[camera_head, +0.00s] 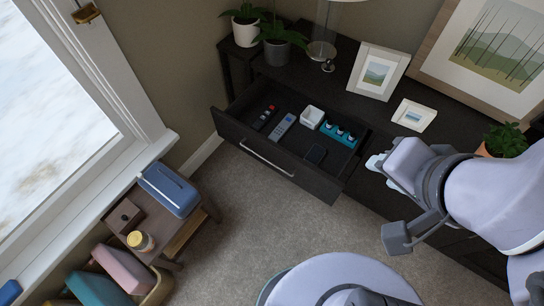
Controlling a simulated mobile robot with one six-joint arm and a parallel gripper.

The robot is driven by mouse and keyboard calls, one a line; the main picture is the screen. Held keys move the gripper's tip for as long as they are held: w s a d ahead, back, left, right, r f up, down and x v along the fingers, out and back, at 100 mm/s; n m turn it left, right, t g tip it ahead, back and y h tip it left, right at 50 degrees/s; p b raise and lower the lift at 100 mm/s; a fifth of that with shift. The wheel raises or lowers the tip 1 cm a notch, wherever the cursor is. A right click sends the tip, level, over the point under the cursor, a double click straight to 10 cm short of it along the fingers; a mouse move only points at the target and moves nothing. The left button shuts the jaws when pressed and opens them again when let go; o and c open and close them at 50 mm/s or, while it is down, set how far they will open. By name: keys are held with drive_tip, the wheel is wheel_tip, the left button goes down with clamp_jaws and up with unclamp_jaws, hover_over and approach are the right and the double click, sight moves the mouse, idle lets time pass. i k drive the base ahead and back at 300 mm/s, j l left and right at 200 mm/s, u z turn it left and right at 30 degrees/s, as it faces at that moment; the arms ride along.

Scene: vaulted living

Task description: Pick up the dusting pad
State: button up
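I cannot pick out the dusting pad with certainty. A small blue object (9,292) sits at the lower left edge, on or by the window sill; it is partly cut off, and I cannot tell whether it is the pad. My gripper (382,170) is at the right, in front of the dark cabinet and to the right of the open drawer. Its pale fingertips point left, and nothing is visible between them. It is far from the blue object.
Carpet (245,220) between is clear.

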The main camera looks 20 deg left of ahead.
sight(314, 155)
drive_tip(key=z, duration=1.65)
drive_tip(key=u, duration=2.05)
drive_tip(key=i+j+z, duration=0.4)
drive_tip(key=i+j, duration=0.15)
drive_tip(key=j, duration=0.1)
